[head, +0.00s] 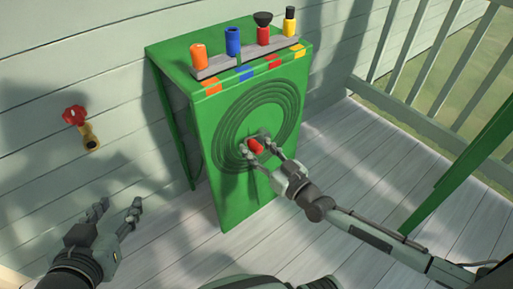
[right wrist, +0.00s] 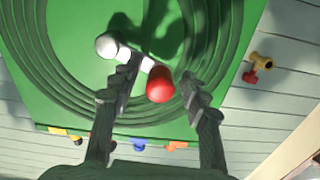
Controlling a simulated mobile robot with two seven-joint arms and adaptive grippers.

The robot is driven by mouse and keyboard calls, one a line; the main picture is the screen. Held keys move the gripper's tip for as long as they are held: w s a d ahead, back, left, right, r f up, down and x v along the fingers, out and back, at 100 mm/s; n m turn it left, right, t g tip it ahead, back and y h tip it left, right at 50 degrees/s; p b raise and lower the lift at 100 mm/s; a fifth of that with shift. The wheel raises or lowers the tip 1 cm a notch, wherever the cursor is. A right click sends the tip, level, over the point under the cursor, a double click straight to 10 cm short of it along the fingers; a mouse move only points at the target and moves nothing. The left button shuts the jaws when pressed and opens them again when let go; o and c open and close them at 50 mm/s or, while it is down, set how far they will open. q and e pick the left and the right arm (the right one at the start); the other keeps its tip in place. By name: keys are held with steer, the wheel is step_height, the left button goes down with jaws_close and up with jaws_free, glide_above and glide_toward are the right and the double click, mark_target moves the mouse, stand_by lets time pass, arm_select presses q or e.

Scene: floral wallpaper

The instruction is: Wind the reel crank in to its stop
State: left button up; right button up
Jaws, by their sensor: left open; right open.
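The reel is a set of dark green coiled rings (head: 258,125) on the front of a green cabinet (head: 222,185). Its crank has a red knob (head: 256,147) at the reel's middle in the head view. In the right wrist view the red knob (right wrist: 160,84) sits on a white arm that runs to a white hub (right wrist: 107,45). My right gripper (head: 256,143) is open, with its fingers on either side of the red knob; I cannot tell whether they touch it. My left gripper (head: 121,208) is open and empty, low at the left, away from the cabinet.
A tray (head: 225,66) on the cabinet top holds orange, blue, red and yellow nozzles, with coloured squares along the front edge. A brass tap with a red handle (head: 75,115) is on the wall at left. The deck boards in front are clear.

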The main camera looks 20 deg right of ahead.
steer(key=shift+c, duration=0.4)
jaws_close()
steer(key=m, duration=0.1)
steer(key=r+m+p, duration=0.1)
steer(key=m, duration=0.1)
steer(key=d+r+m, duration=0.1)
steer(key=shift+w+d+r, duration=0.1)
steer(key=shift+w+r, duration=0.15)
arm_select(q)
steer(key=s+a+f+g+y, duration=0.2)
steer(key=s+a+f+g, duration=0.2)
steer(key=a+f, duration=0.1)
steer(key=w+d+r+t+h+b, duration=0.2)
steer(key=w+d+r+t, duration=0.3)
steer(key=d+r, duration=0.3)
steer(key=shift+w+r+t+h, duration=0.2)
steer(key=shift+r+t+h, duration=0.4)
steer(key=shift+t+h, duration=0.1)
arm_select(e)
steer(key=shift+w+d+r+m, duration=0.35)
steer(key=shift+d+m, duration=0.5)
steer(key=shift+m, duration=0.9)
steer(key=shift+w+d+r+m, duration=0.35)
steer(key=shift+d+m, duration=0.5)
steer(key=shift+m, duration=0.85)
steer(key=shift+w+d+r+m, duration=0.35)
steer(key=shift+d+m, duration=0.5)
steer(key=shift+m, duration=0.9)
